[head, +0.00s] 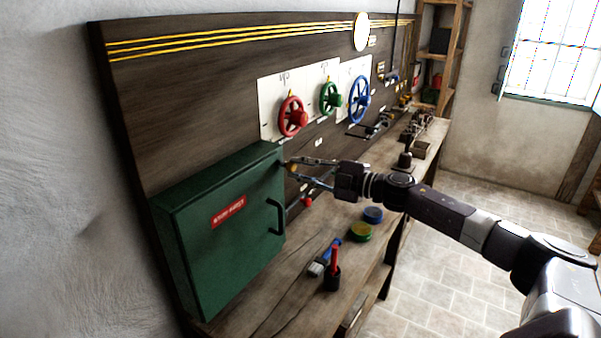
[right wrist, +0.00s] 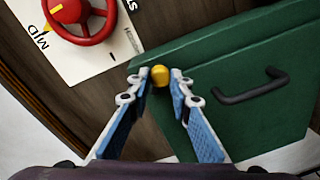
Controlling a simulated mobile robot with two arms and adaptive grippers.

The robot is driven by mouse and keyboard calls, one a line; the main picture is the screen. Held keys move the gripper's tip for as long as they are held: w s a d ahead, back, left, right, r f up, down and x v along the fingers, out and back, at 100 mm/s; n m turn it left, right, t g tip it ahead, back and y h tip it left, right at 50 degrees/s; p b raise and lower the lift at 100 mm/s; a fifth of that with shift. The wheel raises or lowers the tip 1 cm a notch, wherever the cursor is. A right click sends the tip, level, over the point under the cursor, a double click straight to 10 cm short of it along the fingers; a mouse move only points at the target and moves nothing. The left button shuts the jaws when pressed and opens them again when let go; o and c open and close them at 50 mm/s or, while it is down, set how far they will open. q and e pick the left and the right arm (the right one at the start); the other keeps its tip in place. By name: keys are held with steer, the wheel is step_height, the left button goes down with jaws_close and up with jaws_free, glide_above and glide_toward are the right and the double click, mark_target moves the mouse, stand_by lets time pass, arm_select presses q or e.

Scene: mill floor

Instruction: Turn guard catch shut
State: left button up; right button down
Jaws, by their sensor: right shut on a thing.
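A green guard box (head: 222,235) with a red label and a black handle (head: 277,217) stands on the bench against the dark board. Its door looks closed in the head view. The yellow catch knob (right wrist: 160,76) sits at the box's upper edge on the side near the wheels. My right gripper (head: 288,166) reaches in from the right to that upper corner. In the right wrist view my right gripper (right wrist: 161,80) has its blue-padded fingers on either side of the knob, shut on it. The catch's exact angle is hard to tell. My left gripper is out of view.
Red (head: 292,117), green (head: 331,98) and blue (head: 359,99) handwheels are on the board beyond the box. Tools stand farther along.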

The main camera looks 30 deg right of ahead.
steer(key=n+b, duration=0.2)
steer(key=n, duration=0.4)
steer(key=shift+a+h, duration=0.1)
steer(key=shift+h, duration=0.2)
steer(key=shift+n, duration=0.4)
steer(key=c, duration=1.7)
jaws_free()
steer(key=shift+c, duration=0.2)
steer(key=shift+s, duration=0.1)
